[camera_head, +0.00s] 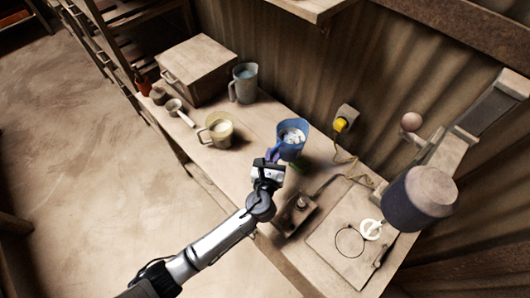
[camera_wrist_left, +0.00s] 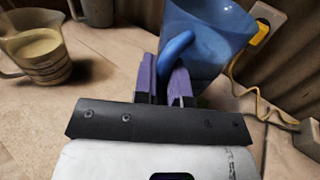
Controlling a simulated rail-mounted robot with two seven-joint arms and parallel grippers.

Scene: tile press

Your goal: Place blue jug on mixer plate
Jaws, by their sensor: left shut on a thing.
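The blue jug (camera_head: 291,139) holds whitish lumpy contents and is at the middle of the workbench, upright or nearly so. My left gripper (camera_head: 272,158) is shut on its handle, with purple fingers on both sides of the blue handle (camera_wrist_left: 176,47) in the left wrist view. I cannot tell whether the jug's base touches the bench. The mixer's plate (camera_head: 351,243), a pale square base marked with a dark ring, lies at the right end of the bench. The mixer head (camera_head: 419,197) with its white whisk (camera_head: 371,229) hangs over it. My right gripper is not in view.
A cream jug (camera_head: 217,131) and a grey jug (camera_head: 244,84) stand to the left, near a wooden box (camera_head: 198,70). A small control box (camera_head: 296,213) sits between the blue jug and the plate. A yellow plug (camera_head: 341,124) and cable are behind.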

